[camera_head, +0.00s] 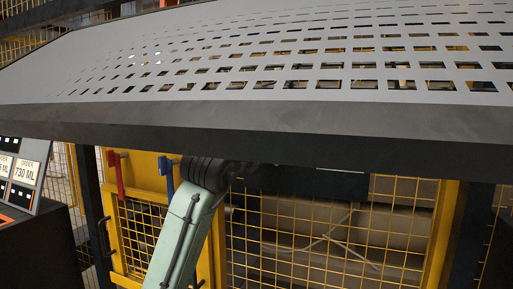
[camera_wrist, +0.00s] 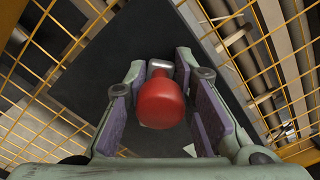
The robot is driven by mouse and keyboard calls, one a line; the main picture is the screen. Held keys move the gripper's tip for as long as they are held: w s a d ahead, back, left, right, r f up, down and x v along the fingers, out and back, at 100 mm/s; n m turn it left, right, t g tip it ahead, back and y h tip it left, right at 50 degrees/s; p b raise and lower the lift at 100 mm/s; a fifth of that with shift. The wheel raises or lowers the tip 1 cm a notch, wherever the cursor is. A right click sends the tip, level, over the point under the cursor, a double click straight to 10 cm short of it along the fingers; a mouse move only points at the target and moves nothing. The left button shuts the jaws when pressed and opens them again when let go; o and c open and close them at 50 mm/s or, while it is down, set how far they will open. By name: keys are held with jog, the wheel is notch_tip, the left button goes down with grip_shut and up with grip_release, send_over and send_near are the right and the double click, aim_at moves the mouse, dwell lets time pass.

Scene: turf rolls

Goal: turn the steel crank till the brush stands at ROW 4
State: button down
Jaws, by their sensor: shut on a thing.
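In the wrist view, a round red knob (camera_wrist: 161,103) sits between the purple pads of my gripper (camera_wrist: 160,92). My gripper is shut on this knob. A short pale steel piece (camera_wrist: 160,65), which looks like part of the crank, shows just beyond the knob. The rest of the crank is hidden or cannot be made out. In the head view, my pale green arm reaches up under the dark front edge of a perforated grey panel, and my gripper is not clearly seen. The brush and the ROW 4 mark are not visible.
The perforated panel (camera_head: 250,50) spans the top of the head view. Yellow mesh fencing (camera_head: 290,225) stands below it, with pale rolls or pipes behind. A red lever (camera_head: 118,178) and a blue lever (camera_head: 167,172) are near my arm. An order display (camera_head: 22,170) is at left.

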jog(key=shift+s+d+r+m+p, duration=0.2)
jog(key=shift+d+m, duration=0.5)
jog(key=shift+m, duration=0.85)
jog(key=shift+s+d+r+m+p, duration=0.2)
jog(key=shift+d+m, duration=0.55)
jog(key=shift+m, duration=0.75)
jog(key=shift+s+d+r+m+p, duration=0.1)
jog(key=shift+s+d+m+p, duration=0.15)
jog(key=shift+d+m, duration=0.9)
jog(key=shift+a+m, duration=0.4)
jog(key=shift+a, duration=0.05)
jog(key=c, duration=1.6)
grip_release()
jog(key=shift+s+a+r, duration=0.1)
jog(key=shift+s, duration=0.05)
jog(key=v, duration=1.2)
